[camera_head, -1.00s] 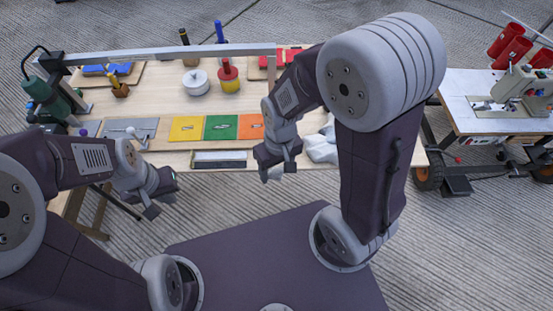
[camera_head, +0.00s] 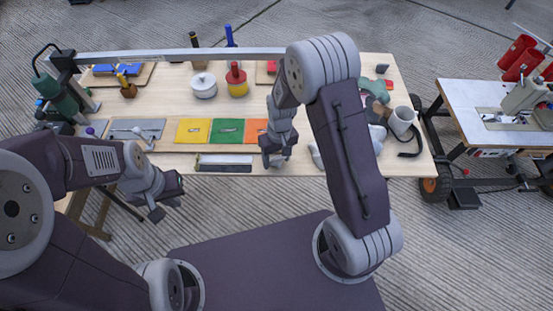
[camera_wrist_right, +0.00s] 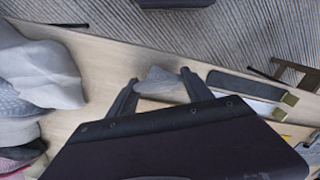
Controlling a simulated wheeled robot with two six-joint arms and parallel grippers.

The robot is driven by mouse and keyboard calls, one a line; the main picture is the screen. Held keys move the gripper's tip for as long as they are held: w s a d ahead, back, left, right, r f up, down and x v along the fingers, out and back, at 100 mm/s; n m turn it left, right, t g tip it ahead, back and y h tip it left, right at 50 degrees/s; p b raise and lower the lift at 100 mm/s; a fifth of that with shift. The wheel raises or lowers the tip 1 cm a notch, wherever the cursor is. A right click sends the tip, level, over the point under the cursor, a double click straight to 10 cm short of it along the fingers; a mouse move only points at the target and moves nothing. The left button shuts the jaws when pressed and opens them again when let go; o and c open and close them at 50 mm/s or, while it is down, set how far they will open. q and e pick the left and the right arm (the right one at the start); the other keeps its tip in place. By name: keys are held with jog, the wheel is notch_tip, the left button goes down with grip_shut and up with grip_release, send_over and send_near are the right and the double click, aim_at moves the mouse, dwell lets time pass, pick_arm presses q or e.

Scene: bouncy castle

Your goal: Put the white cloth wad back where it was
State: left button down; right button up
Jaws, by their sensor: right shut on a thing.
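The white cloth wad (camera_wrist_right: 160,82) is a small pale lump between the two fingers of my right gripper (camera_wrist_right: 160,90) in the right wrist view. In the head view the right gripper (camera_head: 276,160) points down near the front edge of the workbench, right of the dark-and-white bar, and a bit of the wad (camera_head: 277,163) shows beneath it. The gripper is shut on the wad; I cannot tell whether the wad touches the wood. My left gripper (camera_head: 166,205) hangs in front of the bench's left part, empty, its fingertips apart.
A larger white cloth heap (camera_wrist_right: 35,70) lies close beside the right gripper. The flat bar (camera_head: 223,163) lies on its other side. Yellow, green and orange panels (camera_head: 228,131) lie behind. A sewing table (camera_head: 500,115) stands further right.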

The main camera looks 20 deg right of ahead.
jog(key=shift+w+f, duration=0.1)
jog(key=shift+f, duration=0.2)
jog(key=o, duration=1.5)
jog(key=shift+f, duration=0.1)
jog(key=shift+c, duration=0.2)
